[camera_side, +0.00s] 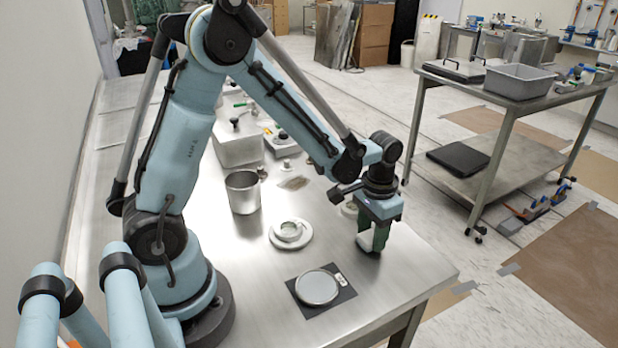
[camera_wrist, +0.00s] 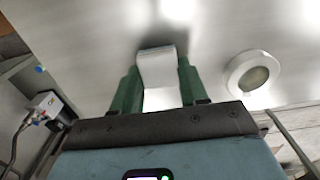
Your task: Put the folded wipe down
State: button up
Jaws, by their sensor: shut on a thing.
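My gripper (camera_side: 373,246) is low over the right part of the steel table, its green fingers pointing down. In the wrist view the two fingers (camera_wrist: 157,66) are shut on the folded wipe (camera_wrist: 158,70), a white folded piece. The wipe sticks out a little past the fingertips.
A round white-rimmed dish (camera_wrist: 252,75) lies right of the fingers in the wrist view. On the steel table (camera_side: 420,268) stand a metal beaker (camera_side: 242,192), a flanged ring (camera_side: 290,235) and a round disc (camera_side: 317,287) on a dark mat. The table's right corner is clear.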

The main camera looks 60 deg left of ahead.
aim_at(371, 236)
jog(key=shift+f, duration=0.15)
jog(key=o, duration=1.1)
notch_tip(371, 236, up, 12)
jog(key=shift+s+r+t, duration=0.3)
jog(key=shift+s+t, duration=0.9)
jog(key=shift+s, duration=0.25)
jog(key=shift+s+r+t, duration=0.25)
jog(key=shift+s+t, duration=0.95)
jog(key=shift+s, duration=0.25)
jog(key=shift+s+r+t, duration=0.3)
jog(key=shift+s+t, duration=0.9)
jog(key=shift+s, duration=0.25)
